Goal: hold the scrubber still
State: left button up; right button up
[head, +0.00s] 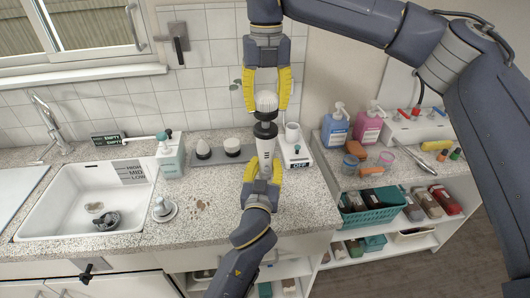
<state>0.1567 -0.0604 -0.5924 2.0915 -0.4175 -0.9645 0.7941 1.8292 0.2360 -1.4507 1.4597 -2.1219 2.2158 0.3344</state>
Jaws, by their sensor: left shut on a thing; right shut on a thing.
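The scrubber (265,148) stands upright over the counter, with a white handle, a black collar and a pale round head (266,101) on top. My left gripper (263,172) comes up from below and is shut on the lower handle, its yellow fingers on either side. My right gripper (266,106) reaches down from above and is shut on the round head. The fingers hide parts of the handle and of the head's sides. I cannot tell whether the scrubber's lower end touches the counter.
A white device marked OFF (298,150) stands close right of the scrubber. A grey tray (218,155) with two pale heads and a teal dispenser (171,158) are left. The sink (60,205) is farther left. Brown specks (200,205) mark the counter. Bottles and baskets fill the right shelves.

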aim_at(266, 92)
jog(key=shift+r, duration=0.15)
jog(key=shift+r, duration=1.35)
pick_arm(q)
jog(key=o, duration=1.1)
jog(key=shift+c, duration=0.2)
jog(key=shift+o, duration=0.3)
jog(key=s+a, duration=0.2)
jog(key=s, duration=1.5)
jog(key=shift+s, duration=0.15)
jog(key=w, duration=0.5)
jog(key=w+d, duration=0.1)
jog(key=w, duration=0.5)
jog(key=w+d, duration=0.1)
jog(key=w, duration=0.5)
jog(key=shift+w, duration=0.15)
